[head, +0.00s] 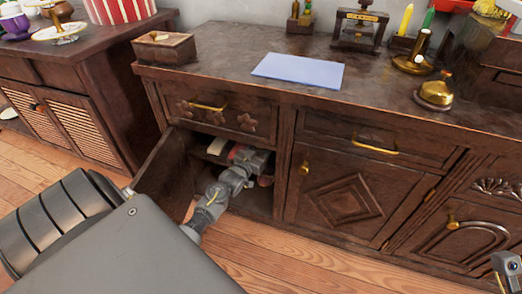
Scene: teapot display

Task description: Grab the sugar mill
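My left arm comes in from the lower left, and its gripper (254,162) is inside the open left compartment of the wooden cabinet (345,200). Its fingertips are hard to make out in the shadow, so I cannot tell whether it is open, shut or holding something. A red item (237,152) and a pale item (217,146) lie in the compartment close to the gripper, partly hidden by it. I cannot say for sure which thing is the sugar mill. Only a small grey part of my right arm shows at the lower right edge.
The compartment's door (161,176) stands open on the left, beside my arm. On the cabinet top are a wooden box (165,49), a blue-grey sheet (298,70), a dark press-like device (360,29) and a brass bell-shaped thing (436,92). Wooden floor lies in front.

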